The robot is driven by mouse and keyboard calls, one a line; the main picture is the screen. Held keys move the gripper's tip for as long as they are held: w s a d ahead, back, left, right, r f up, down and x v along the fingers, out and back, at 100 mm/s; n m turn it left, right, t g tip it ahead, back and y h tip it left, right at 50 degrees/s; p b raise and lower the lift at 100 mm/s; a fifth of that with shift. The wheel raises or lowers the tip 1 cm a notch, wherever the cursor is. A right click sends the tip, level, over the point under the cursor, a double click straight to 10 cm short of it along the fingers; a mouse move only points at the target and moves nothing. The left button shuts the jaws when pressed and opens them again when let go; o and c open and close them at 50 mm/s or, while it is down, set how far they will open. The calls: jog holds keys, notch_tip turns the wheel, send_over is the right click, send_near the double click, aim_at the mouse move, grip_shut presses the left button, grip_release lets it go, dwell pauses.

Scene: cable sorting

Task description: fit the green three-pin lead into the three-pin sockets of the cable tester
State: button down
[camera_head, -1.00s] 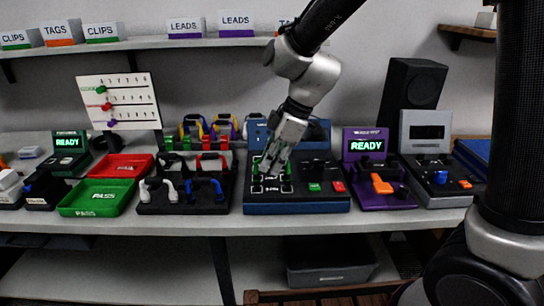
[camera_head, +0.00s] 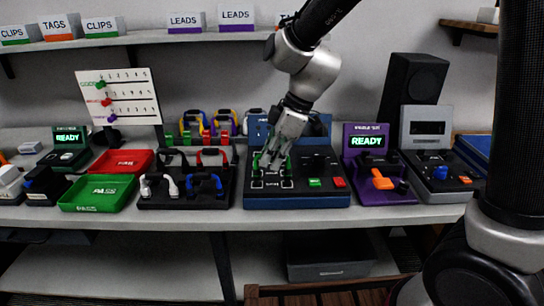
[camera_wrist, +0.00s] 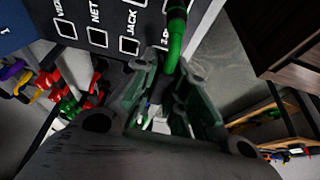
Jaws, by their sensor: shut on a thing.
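The green three-pin lead (camera_head: 287,164) is in my gripper (camera_head: 271,163). Its green ends show on both sides of the jaws, over the left part of the cable tester (camera_head: 325,201). In the wrist view the green lead (camera_wrist: 175,40) curves up from between the fingers of my gripper (camera_wrist: 160,98), beside the tester's labelled face (camera_wrist: 112,45). My gripper is shut on the lead. The fingers hide the lead's middle, and I cannot tell whether its ends touch the sockets. Square sockets show in front of the lead, and the tester has green and red buttons.
Left of the tester is a black tray (camera_head: 160,203) with white, black, red and blue leads. Green (camera_head: 72,207) and red (camera_head: 113,168) trays stand farther left. A purple device (camera_head: 365,143) reading READY is close on the right. More leads hang behind.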

jog(key=shift+f, duration=0.9)
dwell(1.1)
jog(key=c, duration=0.8)
grip_release()
jog(key=shift+r, duration=4)
